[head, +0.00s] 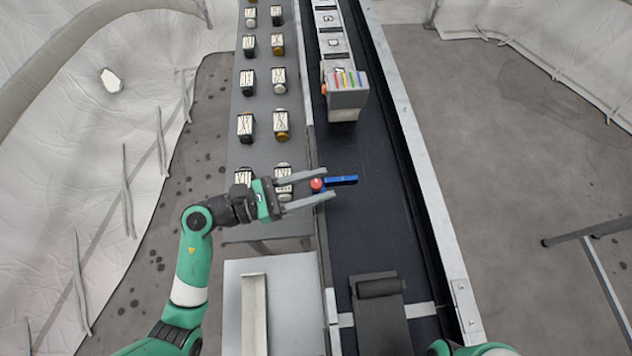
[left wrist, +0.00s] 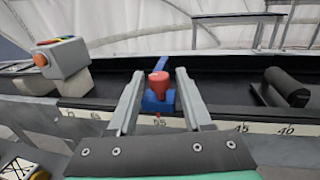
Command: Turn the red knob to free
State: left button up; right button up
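The red knob (head: 317,185) sits on a small blue base with a blue bar (head: 342,180) reaching right over the dark belt. My left gripper (head: 327,186) comes from the left with its two fingers apart, one on each side of the knob. In the left wrist view the red knob (left wrist: 159,84) stands upright on its blue block (left wrist: 152,101) between the open fingertips (left wrist: 157,85). A gap shows on each side, so the fingers do not appear to touch it. Only a bit of my right arm shows at the bottom of the head view; its gripper is out of sight.
A grey box with coloured strips (head: 345,90) stands farther up the dark belt (head: 375,215). A dark roller block (head: 380,290) is nearer. Several small black-and-white units line the grey table (head: 263,150) on the left. A numbered scale (left wrist: 215,126) runs along the rail edge.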

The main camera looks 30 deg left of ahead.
pick_arm(q)
grip_shut()
jog(key=shift+d+r+n+t+y+p, duration=0.15)
jog(key=shift+n+t+y+p, duration=0.2)
jog(key=shift+p, duration=0.35)
jog(key=shift+n+t+y+p, duration=0.35)
jog(key=shift+y+p, duration=0.1)
jog(key=shift+y, duration=0.1)
jog(key=shift+f, duration=0.2)
jog(key=shift+o, duration=1.1)
grip_release()
jog(key=p+v, duration=0.1)
jog(key=v, duration=1)
jog(key=shift+s+a, duration=0.3)
